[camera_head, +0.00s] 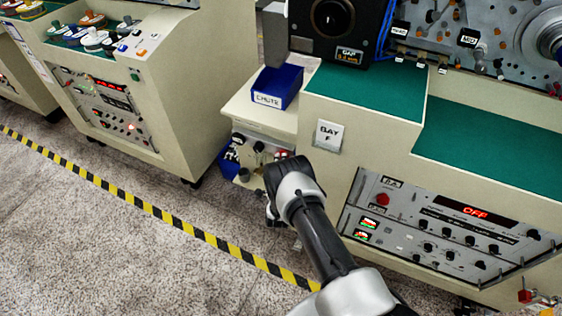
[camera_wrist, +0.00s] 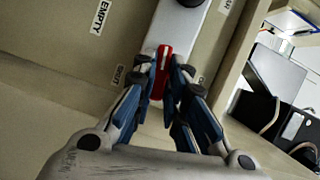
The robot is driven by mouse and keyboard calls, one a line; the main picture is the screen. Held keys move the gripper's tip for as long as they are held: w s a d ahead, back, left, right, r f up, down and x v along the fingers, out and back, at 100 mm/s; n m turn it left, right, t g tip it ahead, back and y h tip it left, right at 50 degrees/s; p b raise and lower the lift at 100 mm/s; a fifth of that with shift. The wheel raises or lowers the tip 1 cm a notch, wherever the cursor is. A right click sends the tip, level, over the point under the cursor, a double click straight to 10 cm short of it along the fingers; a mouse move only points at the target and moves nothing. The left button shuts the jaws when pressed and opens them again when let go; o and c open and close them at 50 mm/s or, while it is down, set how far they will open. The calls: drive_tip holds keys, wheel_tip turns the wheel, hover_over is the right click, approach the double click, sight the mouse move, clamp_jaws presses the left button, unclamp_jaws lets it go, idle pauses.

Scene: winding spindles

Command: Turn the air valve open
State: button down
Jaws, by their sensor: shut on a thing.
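The air valve's red lever (camera_wrist: 164,54) shows in the wrist view, on a pale strip against a beige panel. It has a thin white line along it and runs roughly along the gripper's own direction. My gripper (camera_wrist: 164,80) is shut on this lever, with one blue-padded finger on each side. Small labels flank the lever; one sits at its left (camera_wrist: 117,75), too small to read surely. In the head view my gripper (camera_head: 272,212) is low beside the bay F machine, and my wrist hides the lever.
The bay F machine (camera_head: 328,135) has a front panel with a red OFF display (camera_head: 475,212). A blue CHUTE bin (camera_head: 277,86) stands on its ledge. Black-yellow floor tape (camera_head: 160,213) crosses the open carpet at left. Dark boxes (camera_wrist: 262,112) are at the wrist view's right.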

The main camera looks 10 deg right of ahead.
drive_tip(key=shift+w+a+r+n+g+h, duration=0.15)
drive_tip(key=shift+n+g+h, duration=0.6)
drive_tip(key=shift+n, duration=1.2)
drive_tip(key=shift+w+a+r+n+g+h, duration=0.1)
drive_tip(key=shift+n+g+h, duration=0.3)
drive_tip(key=shift+n+g, duration=1.1)
drive_tip(key=shift+w+a+r+n+g+h, duration=0.15)
drive_tip(key=shift+n+g+h, duration=0.4)
drive_tip(key=shift+n, duration=1.8)
drive_tip(key=shift+s, duration=0.1)
drive_tip(key=c, duration=1.6)
unclamp_jaws()
drive_tip(key=v, duration=1.2)
drive_tip(key=shift+a, duration=0.15)
